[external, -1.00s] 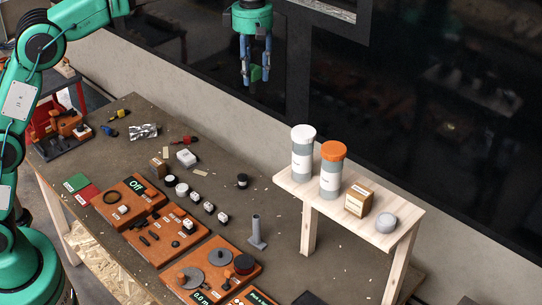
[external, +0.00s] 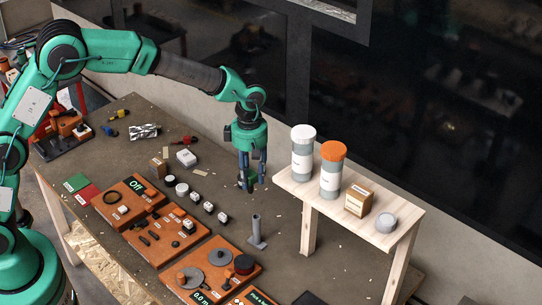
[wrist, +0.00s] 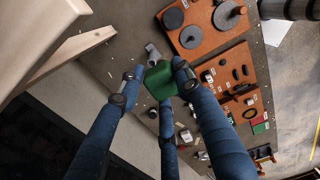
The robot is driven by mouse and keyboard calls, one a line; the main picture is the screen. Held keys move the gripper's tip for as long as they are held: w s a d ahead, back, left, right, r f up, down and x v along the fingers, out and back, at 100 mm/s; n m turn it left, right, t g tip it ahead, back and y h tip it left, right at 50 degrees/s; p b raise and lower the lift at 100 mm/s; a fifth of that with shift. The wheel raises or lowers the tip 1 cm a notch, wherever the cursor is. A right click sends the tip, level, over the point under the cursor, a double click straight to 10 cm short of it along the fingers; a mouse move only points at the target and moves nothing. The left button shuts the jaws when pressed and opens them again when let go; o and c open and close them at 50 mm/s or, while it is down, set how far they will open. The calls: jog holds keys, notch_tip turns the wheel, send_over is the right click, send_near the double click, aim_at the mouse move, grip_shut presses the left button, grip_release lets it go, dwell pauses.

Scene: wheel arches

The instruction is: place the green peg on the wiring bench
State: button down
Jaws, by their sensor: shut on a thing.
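My gripper (external: 250,183) points down over the bench, shut on the green peg (wrist: 160,82). In the wrist view the blue fingers close around the peg; in the external view the fingers mostly hide it. The wiring bench (external: 155,104) is a long brown-grey table below. The peg and fingertips are close above its back middle part, left of the small wooden shelf; I cannot tell whether the peg touches the surface.
A grey upright post (external: 256,232) stands just in front of my gripper. The wooden shelf (external: 290,185) with two canisters is to the right. Orange panels (external: 180,262) and small parts lie in front and left. Bare bench shows around the post.

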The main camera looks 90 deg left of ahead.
notch_tip(320, 180, down, 19)
jog(key=shift+w+a, duration=0.1)
dwell(0.4)
jog(key=p, duration=0.1)
send_over(289, 231)
notch_tip(289, 231, down, 8)
jog(key=shift+f+p, duration=0.2)
jog(key=shift+p, duration=0.2)
dwell(0.5)
jog(key=shift+f, duration=1.8)
jog(key=shift+f, duration=0.2)
